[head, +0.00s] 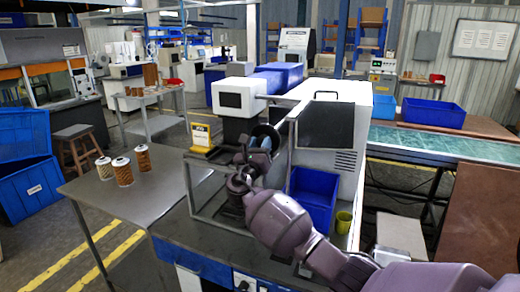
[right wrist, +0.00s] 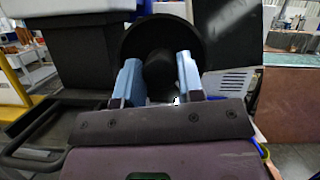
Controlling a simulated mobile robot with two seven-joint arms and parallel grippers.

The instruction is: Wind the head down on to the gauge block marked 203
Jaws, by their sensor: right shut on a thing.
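My right gripper (head: 258,145) is at the machine on the bench. In the right wrist view its two pale blue fingers (right wrist: 158,66) are shut on a dark round knob (right wrist: 158,78) in front of a black handwheel disc (right wrist: 185,35). The disc also shows in the head view (head: 266,132). The machine's head seems to be the dark body (head: 236,128) under a white box with a screen (head: 238,98). Its underside is hidden. My left gripper is not in view.
Several filter cartridges (head: 122,171) stand on the grey bench (head: 90,187) at left. A metal frame (head: 197,185) surrounds the machine's base.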

